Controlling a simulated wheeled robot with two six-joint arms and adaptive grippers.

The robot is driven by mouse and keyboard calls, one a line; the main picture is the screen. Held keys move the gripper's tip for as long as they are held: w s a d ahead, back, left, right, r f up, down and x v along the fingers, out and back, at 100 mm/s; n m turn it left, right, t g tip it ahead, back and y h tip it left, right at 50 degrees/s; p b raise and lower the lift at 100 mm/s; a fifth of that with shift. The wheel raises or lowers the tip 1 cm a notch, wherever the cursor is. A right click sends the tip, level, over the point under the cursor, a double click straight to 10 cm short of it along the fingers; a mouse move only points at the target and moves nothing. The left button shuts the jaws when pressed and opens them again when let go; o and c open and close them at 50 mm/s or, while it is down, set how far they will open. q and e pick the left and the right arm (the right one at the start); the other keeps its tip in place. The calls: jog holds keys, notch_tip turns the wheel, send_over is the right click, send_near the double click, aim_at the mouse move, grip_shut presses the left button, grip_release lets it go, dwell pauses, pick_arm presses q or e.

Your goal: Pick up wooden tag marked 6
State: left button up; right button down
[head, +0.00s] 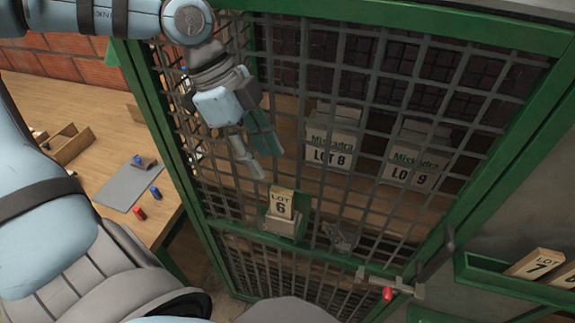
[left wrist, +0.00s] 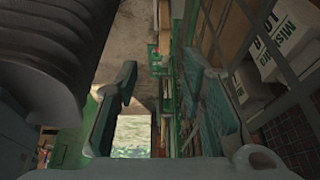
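The wooden tag marked 6 (head: 281,203) stands upright in a small holder on a green bracket (head: 298,228) at the front of the mesh door. Its face reads "LOT 6". My left gripper (head: 262,162) is above the tag and slightly to its left in the head view, in front of the mesh, with its fingers pointing down. The fingers are apart with nothing between them. In the left wrist view the left gripper (left wrist: 160,100) also shows open; I cannot clearly make out the tag there. My right gripper is not in view.
The green-framed mesh door (head: 375,45) stands close behind the gripper. Behind it are sacks marked LOT 8 (head: 330,140) and LOT 9 (head: 412,160). A latch with a red knob (head: 388,293) is at lower right. A green tray (head: 487,275) holds tags, one marked 7. A wooden bench (head: 105,165) is at left.

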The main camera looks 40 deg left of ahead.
aim_at(280, 190)
pick_arm(q)
jog(key=x, duration=0.7)
jog(key=a+p+x, duration=0.1)
jog(key=x, duration=0.2)
jog(key=shift+w+d+f, duration=0.15)
jog(key=shift+w+f, duration=0.05)
jog(key=shift+f, duration=0.35)
grip_shut()
